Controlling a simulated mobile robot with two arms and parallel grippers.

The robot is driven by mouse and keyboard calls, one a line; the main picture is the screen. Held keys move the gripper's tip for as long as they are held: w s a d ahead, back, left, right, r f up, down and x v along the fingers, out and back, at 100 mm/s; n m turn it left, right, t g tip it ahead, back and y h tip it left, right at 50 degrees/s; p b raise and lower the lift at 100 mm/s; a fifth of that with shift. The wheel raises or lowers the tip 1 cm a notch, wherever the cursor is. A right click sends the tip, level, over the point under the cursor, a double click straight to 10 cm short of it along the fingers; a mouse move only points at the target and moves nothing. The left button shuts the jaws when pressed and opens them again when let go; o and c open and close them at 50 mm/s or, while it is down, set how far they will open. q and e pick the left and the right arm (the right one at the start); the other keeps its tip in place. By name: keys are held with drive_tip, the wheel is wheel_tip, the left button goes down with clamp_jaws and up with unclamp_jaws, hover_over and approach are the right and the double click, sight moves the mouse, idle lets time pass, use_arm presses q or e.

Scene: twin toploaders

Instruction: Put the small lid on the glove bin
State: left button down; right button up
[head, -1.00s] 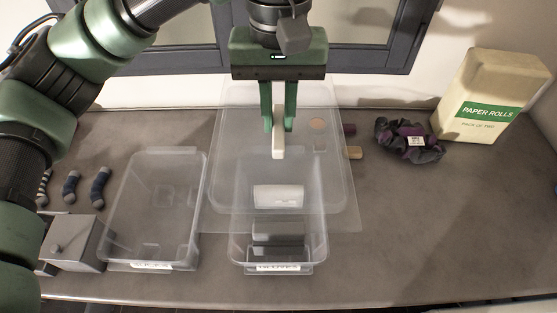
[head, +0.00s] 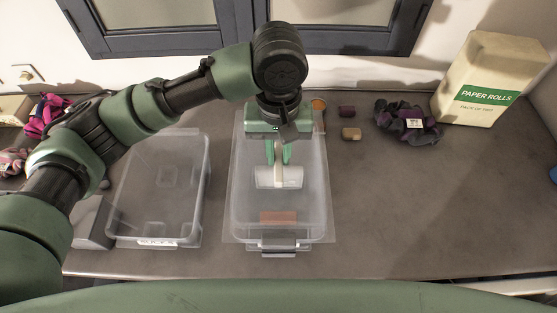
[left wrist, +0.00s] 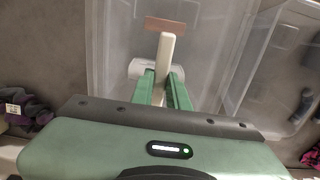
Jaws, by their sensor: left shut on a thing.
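My left gripper (head: 279,160) is shut on the cream handle bar of the clear small lid (head: 310,205). In the left wrist view the green fingers (left wrist: 160,90) straddle the cream bar, with the clear lid (left wrist: 205,60) spread beneath. The lid lies over the clear right-hand bin (head: 278,248), covering most of it; only the bin's front edge and grip show clearly. I cannot tell whether the lid touches the rim. A white patch and a reddish-brown block show through the clear plastic. The right gripper is not in view.
An open clear bin labelled SOCKS (head: 158,243) stands at left, beside a grey box (head: 92,222). Small blocks (head: 350,134), a dark scrunchie (head: 408,122) and a paper-rolls pack (head: 490,80) are at the back right.

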sight(278, 158)
use_arm(q)
wheel_tip(278, 158, down, 4)
drive_tip(key=shift+f+p, duration=0.1)
drive_tip(key=shift+p, duration=0.2)
drive_tip(key=shift+f, duration=0.4)
drive_tip(key=c, duration=1.4)
unclamp_jaws()
drive_tip(key=shift+f, duration=0.1)
drive_tip(key=shift+o, duration=0.2)
